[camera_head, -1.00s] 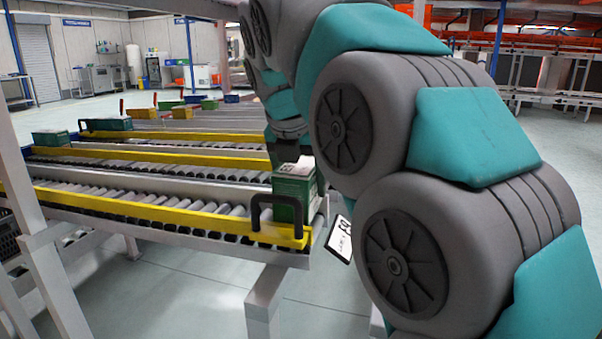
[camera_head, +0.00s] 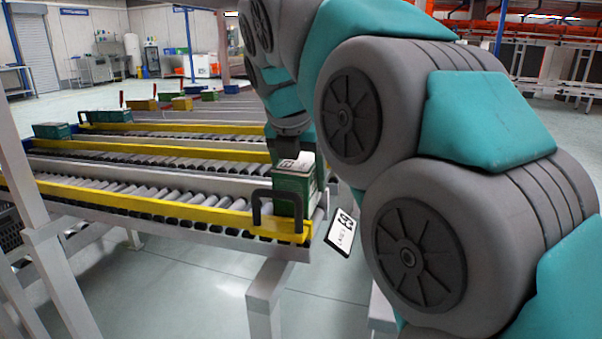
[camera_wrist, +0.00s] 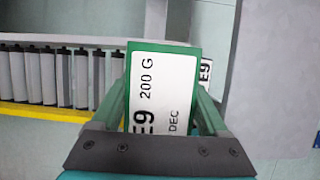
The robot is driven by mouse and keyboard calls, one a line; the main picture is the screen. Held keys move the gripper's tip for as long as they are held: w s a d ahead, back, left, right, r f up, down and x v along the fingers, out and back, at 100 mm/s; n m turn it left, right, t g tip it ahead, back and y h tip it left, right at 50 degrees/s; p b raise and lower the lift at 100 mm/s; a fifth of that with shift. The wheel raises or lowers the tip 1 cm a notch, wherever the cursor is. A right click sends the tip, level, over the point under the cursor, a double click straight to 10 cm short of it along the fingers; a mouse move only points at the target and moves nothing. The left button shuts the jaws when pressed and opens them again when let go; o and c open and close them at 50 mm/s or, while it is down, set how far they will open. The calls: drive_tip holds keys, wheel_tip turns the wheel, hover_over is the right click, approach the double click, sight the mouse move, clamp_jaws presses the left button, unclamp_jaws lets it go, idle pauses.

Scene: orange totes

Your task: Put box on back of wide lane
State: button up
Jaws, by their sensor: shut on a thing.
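The green box (camera_head: 291,190) with a white label on top is at the right end of the nearest roller lane (camera_head: 150,199). My gripper is above it in the head view, its fingers largely hidden there. In the wrist view my gripper (camera_wrist: 163,104) has a green finger on each side of the box (camera_wrist: 188,50) and is shut on it. The box's label reads E9 and 200 G. The box's bottom is hidden behind the yellow rail, so I cannot tell if it touches the rollers.
A yellow rail (camera_head: 140,203) with a black handle (camera_head: 257,208) edges the nearest lane. An E9 tag (camera_head: 341,232) hangs at the lane's right end. Green boxes (camera_head: 105,117) stand at the far left of other lanes. The nearest lane's rollers left of the box are clear.

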sight(295, 164)
drive_tip(key=o, duration=1.4)
drive_tip(key=shift+r, duration=0.1)
drive_tip(key=shift+v, duration=3.8)
